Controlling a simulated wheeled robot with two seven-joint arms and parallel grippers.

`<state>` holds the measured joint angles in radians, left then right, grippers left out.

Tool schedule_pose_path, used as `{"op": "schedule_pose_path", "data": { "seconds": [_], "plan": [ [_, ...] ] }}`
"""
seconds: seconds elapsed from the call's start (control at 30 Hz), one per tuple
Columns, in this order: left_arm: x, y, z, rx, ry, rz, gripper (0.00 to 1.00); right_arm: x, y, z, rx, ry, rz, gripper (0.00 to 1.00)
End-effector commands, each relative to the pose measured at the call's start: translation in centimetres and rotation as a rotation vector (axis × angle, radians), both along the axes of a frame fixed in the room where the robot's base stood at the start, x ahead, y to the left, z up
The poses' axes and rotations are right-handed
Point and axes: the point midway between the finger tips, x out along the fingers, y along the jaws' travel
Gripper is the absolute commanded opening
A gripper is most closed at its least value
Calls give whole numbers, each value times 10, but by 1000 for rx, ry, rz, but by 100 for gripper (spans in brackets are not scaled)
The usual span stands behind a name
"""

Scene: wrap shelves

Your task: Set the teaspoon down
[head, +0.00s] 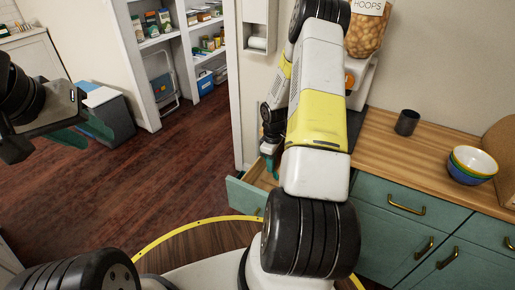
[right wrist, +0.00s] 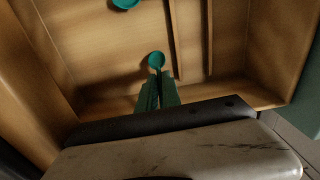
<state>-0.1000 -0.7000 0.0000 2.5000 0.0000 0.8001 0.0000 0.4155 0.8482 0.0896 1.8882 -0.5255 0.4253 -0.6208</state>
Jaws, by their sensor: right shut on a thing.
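The teaspoon (right wrist: 156,60) is teal, and its round bowl shows just beyond my right fingertips in the right wrist view. My right gripper (right wrist: 157,92) is shut on its handle, most of which the fingers hide. They are over the open wooden drawer (right wrist: 95,50), inside its outline; whether the spoon touches the drawer floor I cannot tell. In the head view my right gripper (head: 270,158) is at the pulled-out drawer (head: 243,196), partly hidden by my arm. My left gripper (head: 88,132) is open and empty at the left, above the floor.
Another teal round piece (right wrist: 125,3) lies farther in the drawer. Thin wooden dividers (right wrist: 175,40) run beside the spoon. A dark bin (head: 110,110) stands at the left.

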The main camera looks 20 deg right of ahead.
Motion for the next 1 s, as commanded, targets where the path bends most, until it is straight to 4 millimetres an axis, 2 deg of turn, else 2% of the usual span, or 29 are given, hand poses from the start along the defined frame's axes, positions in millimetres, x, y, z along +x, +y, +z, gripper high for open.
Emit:
{"op": "schedule_pose_path", "data": {
  "seconds": [0.07,0.1,0.17,0.2,0.57,0.67,1.0],
  "plan": [
    [0,0,0,0,0,0,36,0,0,-3,0,1,0,0],
    [0,0,0,0,0,0,36,0,0,-2,0,0,0,16],
    [0,0,0,0,0,0,36,0,0,-2,0,0,0,28],
    [0,0,0,0,0,0,36,0,0,-2,0,0,0,30],
    [0,0,0,0,0,0,36,0,0,3,0,-1,0,30],
    [0,0,0,0,0,0,36,1,-1,15,-1,-3,-1,30],
    [0,0,0,0,0,0,36,2,-2,87,-2,-4,-2,30]
  ]
}}
